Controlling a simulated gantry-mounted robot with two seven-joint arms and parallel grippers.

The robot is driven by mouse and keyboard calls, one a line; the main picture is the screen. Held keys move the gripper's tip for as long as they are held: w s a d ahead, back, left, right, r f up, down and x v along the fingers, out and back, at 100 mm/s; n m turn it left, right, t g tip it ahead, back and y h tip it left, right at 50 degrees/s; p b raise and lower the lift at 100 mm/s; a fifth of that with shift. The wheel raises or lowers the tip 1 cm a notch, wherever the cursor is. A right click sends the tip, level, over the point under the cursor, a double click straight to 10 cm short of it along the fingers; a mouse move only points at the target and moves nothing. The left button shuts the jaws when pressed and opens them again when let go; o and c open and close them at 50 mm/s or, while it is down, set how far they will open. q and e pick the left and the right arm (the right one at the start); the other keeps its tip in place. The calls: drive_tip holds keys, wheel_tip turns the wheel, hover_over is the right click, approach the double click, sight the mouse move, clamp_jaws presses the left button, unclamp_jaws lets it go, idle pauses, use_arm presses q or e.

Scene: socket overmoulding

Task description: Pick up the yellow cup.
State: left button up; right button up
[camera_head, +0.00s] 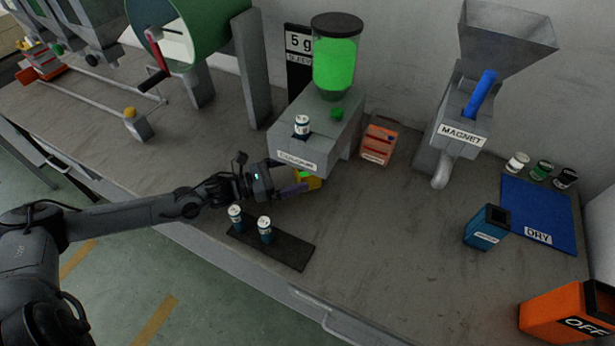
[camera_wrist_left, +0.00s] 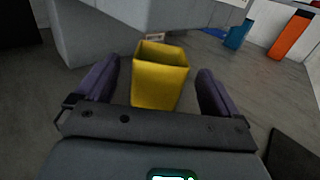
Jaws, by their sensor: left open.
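The yellow cup (camera_wrist_left: 157,84) is a square, open-topped cup that stands upright between the two purple fingers of my left gripper (camera_wrist_left: 157,88) in the left wrist view. There is a gap on each side of it, and the fingers are open. In the head view the cup (camera_head: 313,182) is partly hidden by my left gripper (camera_head: 297,184), at the front of the grey dosing machine (camera_head: 318,130). Some green shows near the cup's top there. My right gripper is not in view.
A dark mat (camera_head: 290,250) with two small blue-and-white cans lies just in front of my left gripper. The dosing machine's body overhangs close behind the cup. An orange box (camera_head: 379,142) and a blue bin (camera_head: 486,228) stand to the right, with clear table between.

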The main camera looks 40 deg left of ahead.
sight(314, 182)
use_arm(q)
drive_tip(key=shift+b+x, duration=0.65)
drive_tip(key=shift+x, duration=1.65)
drive_tip(key=shift+f, duration=0.2)
drive_tip(key=c, duration=1.1)
drive_tip(key=shift+c, duration=0.2)
drive_tip(key=shift+r, duration=0.15)
